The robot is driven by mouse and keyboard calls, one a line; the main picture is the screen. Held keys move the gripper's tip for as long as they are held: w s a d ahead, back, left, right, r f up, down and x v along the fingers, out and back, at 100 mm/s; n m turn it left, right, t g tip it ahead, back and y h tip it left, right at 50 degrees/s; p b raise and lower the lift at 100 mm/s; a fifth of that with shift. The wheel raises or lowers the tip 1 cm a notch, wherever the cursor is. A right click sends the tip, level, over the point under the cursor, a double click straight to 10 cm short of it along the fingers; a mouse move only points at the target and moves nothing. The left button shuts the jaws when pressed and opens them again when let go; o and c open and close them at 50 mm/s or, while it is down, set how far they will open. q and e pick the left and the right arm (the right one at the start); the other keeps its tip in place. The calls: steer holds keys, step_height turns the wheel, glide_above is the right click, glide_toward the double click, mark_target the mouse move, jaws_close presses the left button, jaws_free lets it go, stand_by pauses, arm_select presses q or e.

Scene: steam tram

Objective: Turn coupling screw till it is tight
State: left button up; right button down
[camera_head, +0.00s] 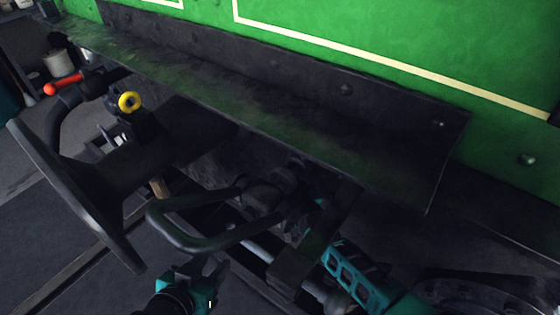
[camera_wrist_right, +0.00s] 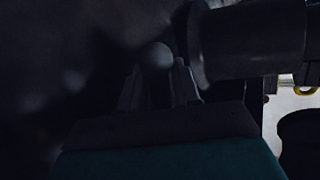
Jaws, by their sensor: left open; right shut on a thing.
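The dark screw coupling hangs under the tram's front beam in the head view. Its bent link (camera_head: 190,240) sticks out to the left, and the coupling screw (camera_head: 262,195) is in shadow behind it. My left gripper (camera_head: 208,268) is open and empty, just below the link and apart from it. My right arm comes in from the lower right, and its fingers are mostly hidden among the dark coupling parts. In the right wrist view my right gripper (camera_wrist_right: 158,88) is shut on a dark round-ended piece (camera_wrist_right: 156,56), seemingly the screw's handle; the picture is very dark.
A large round buffer (camera_head: 75,195) stands at the left. A yellow ring (camera_head: 129,102) and a red-ended handle (camera_head: 64,84) are near it. The dark beam (camera_head: 270,95) and green body panel (camera_head: 400,45) close off the space above. Open floor shows at the lower left.

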arm_select(q)
steer(key=shift+r+p, duration=0.8)
steer(key=shift+r, duration=0.45)
arm_select(e)
steer(key=shift+s+d+f+n+g, duration=0.3)
steer(key=shift+s+d+f+g, duration=0.2)
steer(key=shift+f, duration=0.15)
arm_select(q)
steer(key=shift+f, duration=0.15)
arm_select(e)
steer(key=c, duration=1)
jaws_free()
steer(key=shift+w, duration=0.1)
steer(key=shift+r, duration=0.15)
steer(key=shift+r+h, duration=0.15)
steer(key=shift+h, duration=0.25)
arm_select(q)
steer(key=a+r+p, duration=0.1)
steer(key=p, duration=0.1)
steer(key=s+a+p, duration=0.1)
steer(key=p, duration=0.1)
steer(key=shift+r+p, duration=0.35)
steer(key=shift+r, duration=0.05)
arm_select(e)
steer(key=v, duration=1.2)
steer(key=shift+s+d, duration=0.15)
steer(key=shift+s, duration=0.2)
